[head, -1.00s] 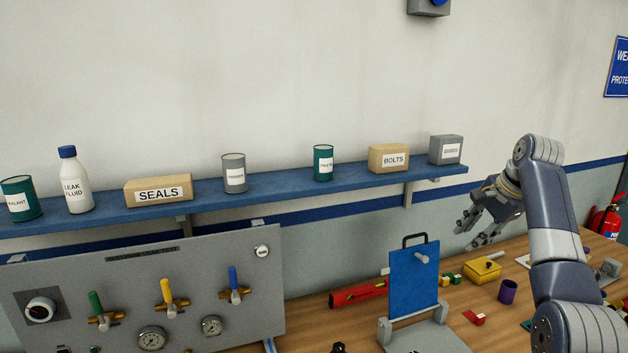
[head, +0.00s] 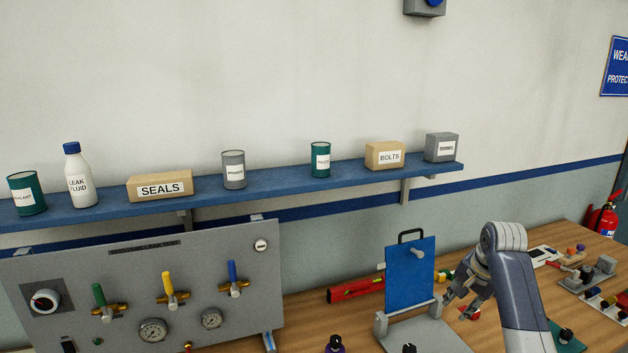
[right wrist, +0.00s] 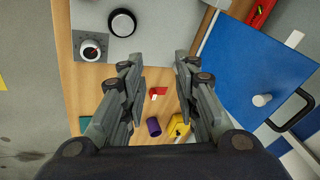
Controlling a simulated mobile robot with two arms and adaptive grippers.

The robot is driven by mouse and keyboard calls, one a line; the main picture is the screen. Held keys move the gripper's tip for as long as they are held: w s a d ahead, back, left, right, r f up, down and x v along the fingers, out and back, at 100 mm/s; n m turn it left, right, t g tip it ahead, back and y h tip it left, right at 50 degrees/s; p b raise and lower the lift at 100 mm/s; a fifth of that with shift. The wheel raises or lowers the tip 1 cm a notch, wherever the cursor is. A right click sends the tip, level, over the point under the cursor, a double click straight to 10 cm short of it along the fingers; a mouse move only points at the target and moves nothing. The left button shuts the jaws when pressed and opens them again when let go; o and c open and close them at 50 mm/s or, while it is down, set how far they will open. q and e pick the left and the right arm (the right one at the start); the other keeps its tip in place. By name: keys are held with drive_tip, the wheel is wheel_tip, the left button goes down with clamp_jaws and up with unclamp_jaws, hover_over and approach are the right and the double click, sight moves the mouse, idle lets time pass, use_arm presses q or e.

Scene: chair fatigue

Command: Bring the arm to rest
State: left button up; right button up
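My right gripper (head: 462,292) is in the head view, low over the bench and just right of the upright blue panel (head: 408,272). In the right wrist view its two fingers (right wrist: 159,75) are apart with nothing between them, so it is open. A small red-and-white block (right wrist: 158,93), a purple cup (right wrist: 153,127) and a yellow box (right wrist: 178,124) lie on the bench beyond the gap. The blue panel also fills the right of the wrist view (right wrist: 255,65). My left gripper is not in view.
A grey gauge panel (head: 130,260) with coloured valves stands at left. A blue shelf (head: 290,190) with cans and boxes runs above. A red level (head: 355,289) lies left of the blue panel. Switches and blocks crowd the bench's right end. A fire extinguisher (head: 602,218) stands at far right.

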drive_tip(key=s+a+f+n, duration=0.3)
drive_tip(key=s+f, duration=0.6)
drive_tip(key=s+a+f+n, duration=0.3)
drive_tip(key=s+a+f, duration=0.1)
drive_tip(key=s+f, duration=0.4)
drive_tip(key=s+a+n, duration=0.3)
drive_tip(key=s, duration=0.9)
drive_tip(key=s+a+n, duration=0.3)
drive_tip(key=s+a, duration=0.1)
drive_tip(key=s, duration=0.8)
wheel_tip(320, 180, down, 36)
drive_tip(key=s+r+g+b, duration=0.1)
drive_tip(key=s+g+b, duration=0.1)
drive_tip(key=b, duration=0.6)
drive_tip(key=s+d+f+b, duration=0.1)
drive_tip(key=s+f+b, duration=0.2)
drive_tip(key=s+f, duration=0.5)
drive_tip(key=s+d+f+g+b, duration=0.1)
drive_tip(key=s+d+f+b, duration=0.1)
drive_tip(key=s+f, duration=0.7)
wheel_tip(320, 180, down, 5)
drive_tip(key=shift+f+n+b, duration=0.2)
drive_tip(key=shift+n+b, duration=0.2)
drive_tip(key=shift+b, duration=0.35)
